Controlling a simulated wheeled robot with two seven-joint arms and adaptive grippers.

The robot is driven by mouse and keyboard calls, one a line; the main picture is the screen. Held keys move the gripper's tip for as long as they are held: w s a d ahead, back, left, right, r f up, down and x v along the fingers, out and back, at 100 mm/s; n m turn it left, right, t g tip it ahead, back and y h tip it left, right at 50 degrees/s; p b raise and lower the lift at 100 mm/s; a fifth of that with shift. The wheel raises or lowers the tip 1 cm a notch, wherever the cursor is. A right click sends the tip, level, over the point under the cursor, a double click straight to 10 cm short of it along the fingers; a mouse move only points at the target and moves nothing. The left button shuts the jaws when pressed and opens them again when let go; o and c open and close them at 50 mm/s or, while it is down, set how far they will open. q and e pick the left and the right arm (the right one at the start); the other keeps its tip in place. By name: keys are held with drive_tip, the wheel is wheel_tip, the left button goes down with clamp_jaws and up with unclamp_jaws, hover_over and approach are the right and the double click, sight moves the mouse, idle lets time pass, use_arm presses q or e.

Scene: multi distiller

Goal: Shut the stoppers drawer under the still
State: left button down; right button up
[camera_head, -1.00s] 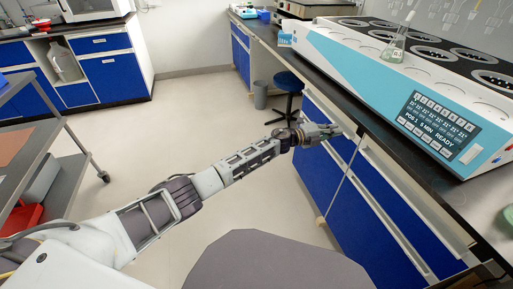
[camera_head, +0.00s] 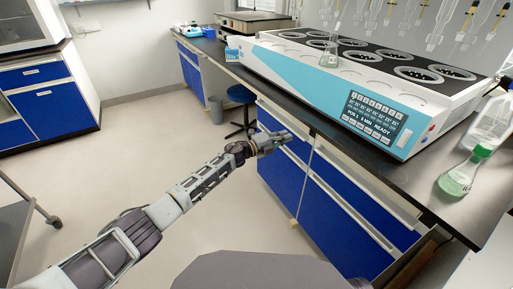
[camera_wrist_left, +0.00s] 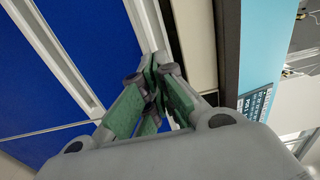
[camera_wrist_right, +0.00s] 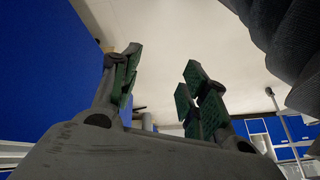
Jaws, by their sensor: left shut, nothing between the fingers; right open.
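The still (camera_head: 300,75), a long white and light-blue unit with a lit display, stands on the dark bench. Blue drawer fronts (camera_head: 350,205) with pale handle rails lie below it. I see no label marking the stoppers drawer, and no front under the still clearly stands out. My left gripper (camera_head: 286,137) is shut and empty at the upper left drawer front. In the left wrist view its fingers (camera_wrist_left: 155,95) meet close beside a pale rail; contact is unclear. My right gripper (camera_wrist_right: 160,90) shows only in its wrist view, open and empty, beside a blue panel.
A conical flask (camera_head: 330,52) stands on the still. A green-capped flask (camera_head: 460,175) and a clear bottle (camera_head: 492,122) are on the bench at right. A blue stool (camera_head: 240,95) and grey bin (camera_head: 215,108) stand beyond my left arm.

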use_arm(q)
drive_tip(key=p+v, duration=0.3)
drive_tip(key=v, duration=0.8)
drive_tip(key=shift+a, duration=0.2)
use_arm(e)
wheel_tip(320, 180, up, 8)
drive_tip(key=s+d+g+h, duration=0.1)
drive_tip(key=d, duration=0.1)
drive_tip(key=shift+s+f, duration=0.15)
drive_tip(key=shift+s, duration=0.25)
use_arm(q)
drive_tip(key=shift+s+d+f, duration=0.1)
drive_tip(key=shift+f, duration=0.05)
